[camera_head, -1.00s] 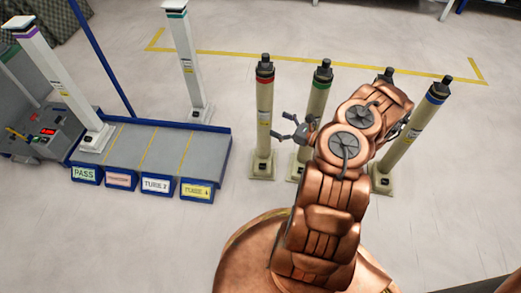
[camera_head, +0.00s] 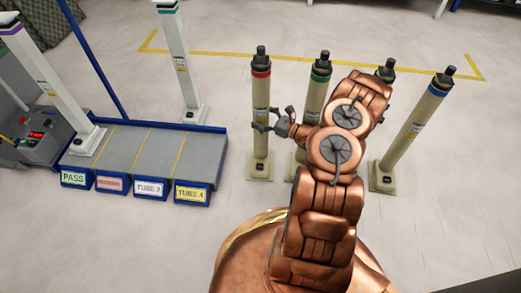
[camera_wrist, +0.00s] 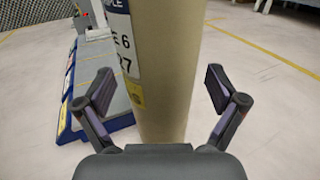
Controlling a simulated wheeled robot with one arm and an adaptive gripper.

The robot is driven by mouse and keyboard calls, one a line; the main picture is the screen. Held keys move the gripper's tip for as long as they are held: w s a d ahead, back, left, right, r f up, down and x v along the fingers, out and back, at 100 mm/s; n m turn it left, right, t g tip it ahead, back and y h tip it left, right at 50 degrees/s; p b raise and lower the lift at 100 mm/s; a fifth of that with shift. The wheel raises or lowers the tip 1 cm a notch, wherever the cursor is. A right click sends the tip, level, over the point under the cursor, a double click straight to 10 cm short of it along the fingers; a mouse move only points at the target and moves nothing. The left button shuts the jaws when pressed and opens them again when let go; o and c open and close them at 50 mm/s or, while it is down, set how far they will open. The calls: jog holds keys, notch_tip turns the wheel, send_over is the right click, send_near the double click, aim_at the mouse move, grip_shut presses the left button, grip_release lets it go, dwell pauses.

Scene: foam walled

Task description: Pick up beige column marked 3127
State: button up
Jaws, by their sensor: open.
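A beige column (camera_head: 261,95) with a red band and black top stands upright on a square foot, leftmost of the beige columns. My gripper (camera_head: 268,119) is open at its middle height. In the wrist view the gripper (camera_wrist: 158,92) has its two fingers spread on either side of a beige column (camera_wrist: 168,60), with a gap to each. That column carries a white label (camera_wrist: 120,40) ending in "27" and a yellow tag; the rest of the number is cut off.
Beige columns with green (camera_head: 319,90) and blue (camera_head: 424,115) bands stand to the right; another is largely hidden by my arm. Yellow lines mark the open floor behind.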

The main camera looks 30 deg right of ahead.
jog(key=shift+w, duration=0.1)
grip_shut()
dwell(0.8)
